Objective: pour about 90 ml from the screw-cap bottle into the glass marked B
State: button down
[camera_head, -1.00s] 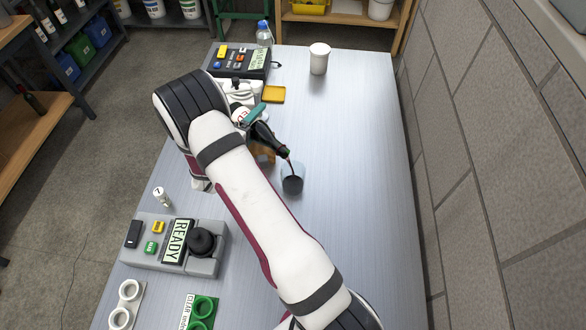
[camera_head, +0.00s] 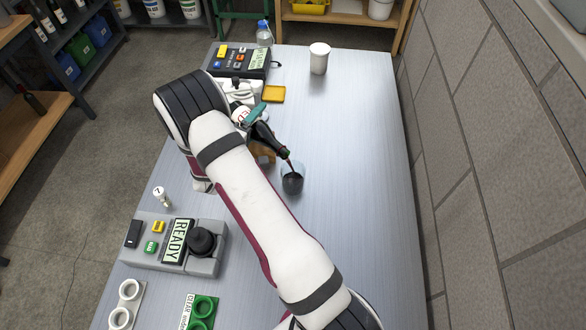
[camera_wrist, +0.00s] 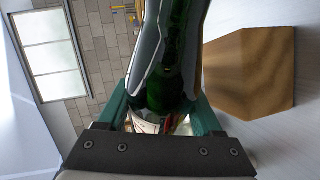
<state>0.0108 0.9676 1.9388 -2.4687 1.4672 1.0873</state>
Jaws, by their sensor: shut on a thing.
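My gripper (camera_wrist: 163,118) is shut on a dark green bottle (camera_wrist: 172,85), its teal fingers on both sides of the glass in the wrist view. In the head view the bottle (camera_head: 265,138) is tilted, its neck pointing down and right over a glass (camera_head: 292,182). Dark liquid shows in the glass, and a thin red stream shows at the bottle's mouth. I cannot read any mark on the glass. My arm covers part of the table left of it.
A wooden block (camera_wrist: 250,72) stands close beside the bottle. A white cup (camera_head: 319,58) and a yellow pad (camera_head: 274,94) stand farther back. A grey device marked READY (camera_head: 176,243) is at front left. The table's right side is clear.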

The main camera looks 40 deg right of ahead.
dwell(0.4)
jog(key=shift+w+n, duration=0.15)
jog(key=shift+n, duration=0.15)
jog(key=shift+w+a+r+n+g+y, duration=0.1)
jog(key=shift+r+n+g+y, duration=0.2)
jog(key=shift+r+n+g, duration=0.4)
jog(key=shift+w+f+n+g, duration=0.1)
jog(key=shift+f+n+g, duration=0.2)
jog(key=shift+f+n, duration=0.2)
jog(key=shift+s+f+n+g, duration=0.1)
jog(key=shift+s+n+g, duration=0.3)
jog(key=shift+n+g, duration=0.15)
